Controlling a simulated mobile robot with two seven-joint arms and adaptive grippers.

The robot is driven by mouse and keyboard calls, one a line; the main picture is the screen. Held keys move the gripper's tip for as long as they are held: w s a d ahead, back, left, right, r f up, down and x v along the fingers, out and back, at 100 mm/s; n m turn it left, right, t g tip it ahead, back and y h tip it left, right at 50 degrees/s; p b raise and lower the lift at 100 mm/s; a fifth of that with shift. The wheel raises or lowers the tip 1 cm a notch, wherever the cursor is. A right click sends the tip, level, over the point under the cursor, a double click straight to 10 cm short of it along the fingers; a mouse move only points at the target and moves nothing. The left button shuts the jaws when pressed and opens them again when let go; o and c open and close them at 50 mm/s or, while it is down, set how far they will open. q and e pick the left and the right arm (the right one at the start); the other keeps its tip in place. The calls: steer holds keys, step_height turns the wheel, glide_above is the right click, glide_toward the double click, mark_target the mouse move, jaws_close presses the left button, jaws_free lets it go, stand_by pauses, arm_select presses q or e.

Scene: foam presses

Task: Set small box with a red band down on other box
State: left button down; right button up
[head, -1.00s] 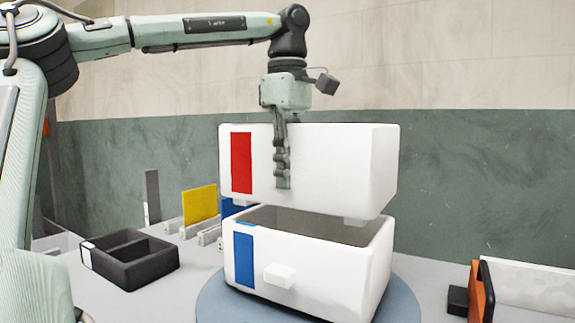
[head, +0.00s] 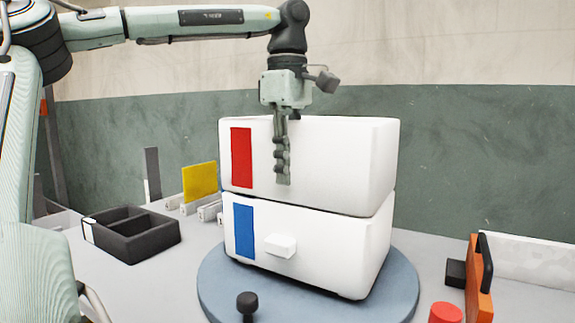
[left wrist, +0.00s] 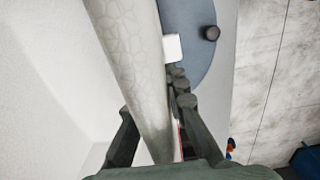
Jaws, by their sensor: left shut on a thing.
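The white box with a red band (head: 335,160) rests on, or sits right at, the rim of the white box with a blue band (head: 330,250), with only a thin seam between them. The edges look closely lined up. The lower box stands on a round blue-grey turntable (head: 215,290). My left gripper (head: 283,180) points down, shut on the front wall of the red-banded box. In the left wrist view its fingers (left wrist: 155,120) straddle that pale wall. Whether the seam is fully closed at the back is hidden. My right gripper is not in view.
A black divided tray (head: 130,238) and a yellow panel in a rack (head: 200,182) stand at the left. An orange upright part (head: 478,280) and a red knob (head: 445,313) are at the right. A black knob (head: 247,304) stands at the turntable's front.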

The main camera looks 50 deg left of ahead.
arm_select(q)
steer(key=c, duration=1.5)
jaws_free()
steer(key=shift+o, duration=0.2)
step_height(320, 180, up, 12)
steer(key=shift+r, duration=0.1)
